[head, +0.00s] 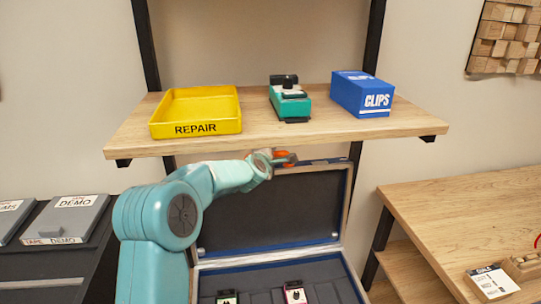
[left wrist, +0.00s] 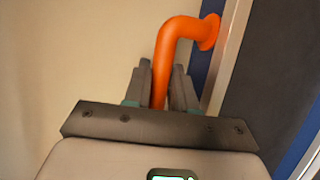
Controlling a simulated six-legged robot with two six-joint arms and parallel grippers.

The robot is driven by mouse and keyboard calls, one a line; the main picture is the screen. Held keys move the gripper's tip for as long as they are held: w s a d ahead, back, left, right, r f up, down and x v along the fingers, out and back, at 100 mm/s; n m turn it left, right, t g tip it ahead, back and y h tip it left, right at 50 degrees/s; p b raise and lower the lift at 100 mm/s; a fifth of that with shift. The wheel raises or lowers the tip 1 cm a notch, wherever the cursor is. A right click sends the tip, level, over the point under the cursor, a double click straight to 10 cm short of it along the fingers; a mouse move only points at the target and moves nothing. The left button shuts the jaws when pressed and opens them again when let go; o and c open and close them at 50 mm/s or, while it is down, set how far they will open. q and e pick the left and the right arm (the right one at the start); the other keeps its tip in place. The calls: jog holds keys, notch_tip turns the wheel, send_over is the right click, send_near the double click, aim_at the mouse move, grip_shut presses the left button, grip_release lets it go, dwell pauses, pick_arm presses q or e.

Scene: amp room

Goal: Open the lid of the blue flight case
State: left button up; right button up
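The blue flight case (head: 208,264) stands low behind my left arm. Its lid (head: 312,210) is up, close to upright, with the dark lining facing me. The orange handle (head: 287,159) is at the lid's top edge; it also shows in the left wrist view (left wrist: 178,35), bent and joined to the lid's edge (left wrist: 228,60). My left gripper (head: 274,160) is at the handle, its fingers (left wrist: 161,88) on both sides of the orange bar and apparently shut on it. My arm hides the case's left part. My right gripper is not in view.
A wooden shelf (head: 200,146) hangs just above the lid, holding a yellow REPAIR tray (head: 239,120), a green device (head: 291,104) and a blue CLIPS box (head: 350,95). Two small items lie in the case. A wooden table (head: 450,215) is right; a dark table with grey cases (head: 70,217) is left.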

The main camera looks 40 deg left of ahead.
pick_arm(q)
grip_shut()
jog(key=shift+f, duration=0.1)
jog(key=s+d+r+t+y+b, duration=0.1)
jog(key=s+d+b, duration=0.3)
jog(key=b, duration=0.5)
jog(key=shift+s+d+m+t, duration=0.3)
jog(key=shift+d+m+t, duration=0.1)
jog(key=shift+d, duration=0.45)
